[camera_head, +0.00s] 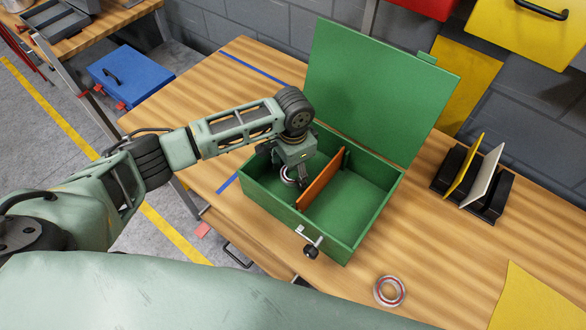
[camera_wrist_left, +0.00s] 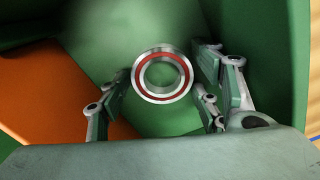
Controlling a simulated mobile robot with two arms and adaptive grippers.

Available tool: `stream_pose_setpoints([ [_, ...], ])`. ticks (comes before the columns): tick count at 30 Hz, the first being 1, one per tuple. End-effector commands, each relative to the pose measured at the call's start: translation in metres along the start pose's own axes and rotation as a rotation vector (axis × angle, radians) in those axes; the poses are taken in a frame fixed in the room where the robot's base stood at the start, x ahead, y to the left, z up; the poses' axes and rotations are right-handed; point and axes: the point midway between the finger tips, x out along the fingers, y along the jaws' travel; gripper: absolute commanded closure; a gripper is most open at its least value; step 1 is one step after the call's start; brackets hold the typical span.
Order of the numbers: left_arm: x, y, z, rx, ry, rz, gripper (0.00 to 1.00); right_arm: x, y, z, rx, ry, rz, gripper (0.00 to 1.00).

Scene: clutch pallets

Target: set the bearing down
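My left gripper (camera_head: 294,177) reaches down into the left compartment of the green box (camera_head: 375,209). A silver bearing with a red ring (camera_wrist_left: 163,75) sits between its fingers (camera_wrist_left: 163,82), close against them on both sides, and the gripper looks shut on it. In the head view this bearing (camera_head: 288,178) shows partly, low in the compartment beneath the gripper. Whether it touches the box floor is hard to tell. A second bearing (camera_head: 389,291) lies flat on the table, right of the box's front. My right gripper is not in view.
An orange divider (camera_head: 322,181) stands right beside the gripper, and the box's open lid (camera_head: 375,85) rises behind. The right compartment is empty. A latch (camera_head: 310,243) sticks out in front. A black rack (camera_head: 472,184) with upright plates stands on the wooden table (camera_head: 445,237) at the right.

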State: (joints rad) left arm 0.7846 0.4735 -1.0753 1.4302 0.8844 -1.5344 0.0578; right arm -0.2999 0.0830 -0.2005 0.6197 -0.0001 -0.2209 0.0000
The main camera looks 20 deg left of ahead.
Motion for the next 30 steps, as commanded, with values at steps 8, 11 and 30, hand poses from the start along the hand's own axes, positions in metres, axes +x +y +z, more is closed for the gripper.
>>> stream_pose_setpoints([
  [8,-0.002,0.0,0.0,0.0,0.0,-0.001,0.4,0.0,0.0,0.0,0.0,0.0,0.0,0.73],
  [11,-0.009,-0.001,-0.001,0.0,0.003,0.0,0.4,0.002,-0.001,0.0,0.0,0.0,-0.001,0.73],
  [30,-0.119,0.0,-0.001,-0.001,0.001,0.0,0.4,0.02,-0.006,0.001,0.003,0.002,-0.006,0.73],
])
